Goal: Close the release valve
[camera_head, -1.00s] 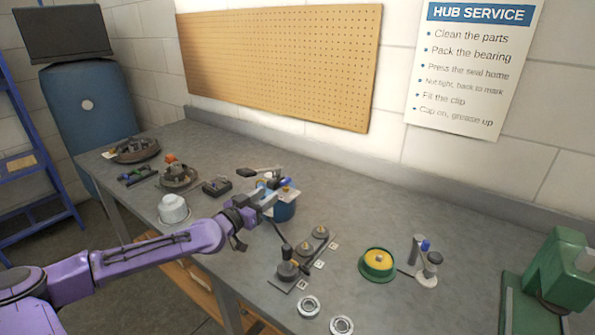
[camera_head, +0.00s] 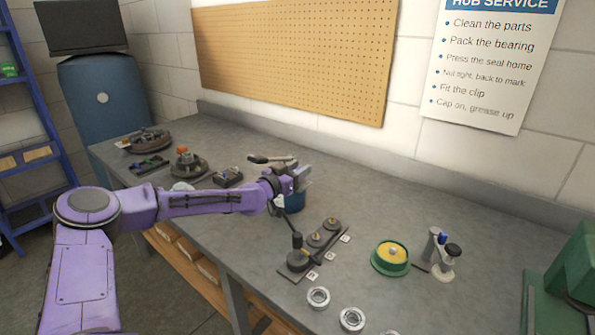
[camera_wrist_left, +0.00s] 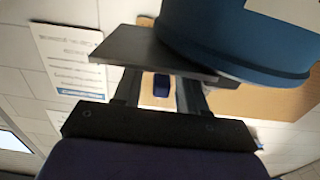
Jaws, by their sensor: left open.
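My left gripper (camera_head: 288,170) is at the blue pot (camera_head: 293,205) on the bench and hides much of its top. A dark lever-like handle (camera_head: 259,159) shows just left of the gripper. In the left wrist view the jaws (camera_wrist_left: 160,92) are apart, with a small dark-blue knob (camera_wrist_left: 161,85) seen between them. I cannot tell whether the jaws touch it. The pot's blue side (camera_wrist_left: 235,40) fills the upper right of that view. I cannot make out clearly which part is the release valve. My right gripper is not in view.
A dark tray with several posts (camera_head: 312,248), metal rings (camera_head: 318,297), a green dish (camera_head: 390,258) and a small stand (camera_head: 440,255) lie to the right. A green press (camera_head: 570,275) is at the lower right. Dark hub parts (camera_head: 148,140) lie at the far left.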

